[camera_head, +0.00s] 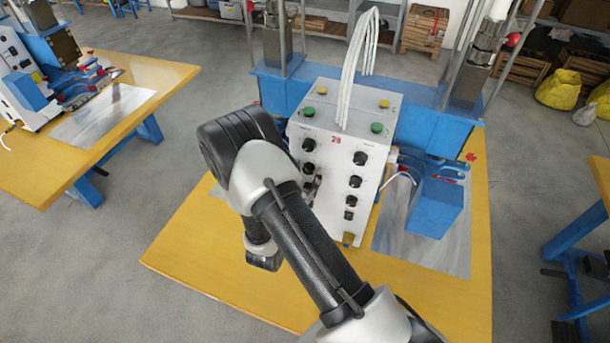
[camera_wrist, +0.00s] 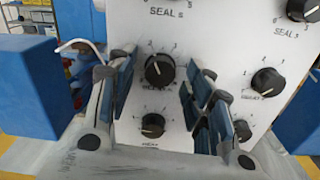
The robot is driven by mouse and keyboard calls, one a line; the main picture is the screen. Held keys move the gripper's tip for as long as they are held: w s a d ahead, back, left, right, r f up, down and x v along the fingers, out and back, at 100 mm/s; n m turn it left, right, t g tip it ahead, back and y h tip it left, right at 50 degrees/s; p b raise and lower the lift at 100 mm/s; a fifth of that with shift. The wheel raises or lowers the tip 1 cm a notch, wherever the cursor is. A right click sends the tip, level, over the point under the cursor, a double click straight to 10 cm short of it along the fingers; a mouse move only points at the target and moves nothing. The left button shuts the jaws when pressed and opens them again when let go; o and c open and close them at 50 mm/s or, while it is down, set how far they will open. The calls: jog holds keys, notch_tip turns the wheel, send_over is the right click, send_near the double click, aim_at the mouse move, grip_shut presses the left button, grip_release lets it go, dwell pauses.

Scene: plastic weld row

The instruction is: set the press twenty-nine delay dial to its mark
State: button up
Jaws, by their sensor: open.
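The white control box (camera_head: 336,125) of the press carries a red "29" and two columns of black dials. In the wrist view a black dial (camera_wrist: 159,70) with a numbered scale sits between my open fingers; its partly covered label seems to read DELAY S. My gripper (camera_wrist: 157,78) has one finger on each side of this dial, apparently apart from it. In the head view my gripper (camera_head: 314,186) is at the box's left dial column, partly hidden by my arm. I cannot make out the dial's exact setting or a separate mark.
A lower dial (camera_wrist: 153,125) sits close below, also between the fingers. Another column, with a dial labelled DELAY S (camera_wrist: 267,81), lies to the right. A blue block (camera_wrist: 30,88) stands at left. Green buttons (camera_head: 377,127) and white cables (camera_head: 358,60) top the box.

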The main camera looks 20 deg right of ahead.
jog(key=c, duration=1.1)
jog(key=shift+n, duration=0.3)
jog(key=n, duration=1)
jog(key=n+p, duration=0.1)
jog(key=n, duration=0.4)
jog(key=n+p, duration=0.1)
jog(key=n, duration=0.4)
jog(key=shift+n, duration=0.4)
jog(key=shift+s, duration=0.1)
